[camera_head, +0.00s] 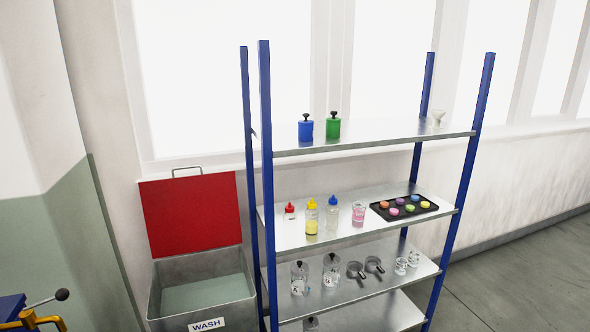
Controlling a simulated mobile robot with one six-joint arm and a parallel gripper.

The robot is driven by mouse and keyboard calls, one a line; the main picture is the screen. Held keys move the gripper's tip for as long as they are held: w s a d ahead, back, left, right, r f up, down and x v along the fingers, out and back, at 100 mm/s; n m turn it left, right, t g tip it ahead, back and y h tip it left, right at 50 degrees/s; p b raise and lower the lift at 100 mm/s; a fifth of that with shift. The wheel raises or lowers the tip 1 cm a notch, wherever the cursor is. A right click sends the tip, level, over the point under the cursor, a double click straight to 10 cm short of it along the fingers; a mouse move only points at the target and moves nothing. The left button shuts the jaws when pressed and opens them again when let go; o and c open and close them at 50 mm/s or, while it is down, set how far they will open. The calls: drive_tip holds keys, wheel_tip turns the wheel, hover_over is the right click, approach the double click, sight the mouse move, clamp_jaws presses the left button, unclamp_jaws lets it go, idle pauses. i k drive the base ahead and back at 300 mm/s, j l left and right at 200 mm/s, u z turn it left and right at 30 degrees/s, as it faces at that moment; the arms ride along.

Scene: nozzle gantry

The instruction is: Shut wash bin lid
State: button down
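The wash bin (202,297) is a grey metal box with a white "WASH" label on its front, at the lower left. Its red lid (191,213) stands up at the back, against the wall side, so the bin is open. A metal handle (187,171) sits on the lid's top edge. The inside of the bin shows a pale greenish surface. My gripper is not in view.
A blue-posted shelf rack (365,138) stands just right of the bin, holding bottles, scoops and a black tray (404,208) of colourful round pieces. A lever with a dark knob (62,295) is at the lower left. Grey floor (535,275) is clear at right.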

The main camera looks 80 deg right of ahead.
sight(186, 215)
drive_tip(key=z, duration=1.7)
drive_tip(key=i+l+z, duration=0.1)
drive_tip(key=i, duration=0.8)
drive_tip(key=i+l, duration=0.2)
drive_tip(key=i, duration=0.65)
drive_tip(key=l+z, duration=0.05)
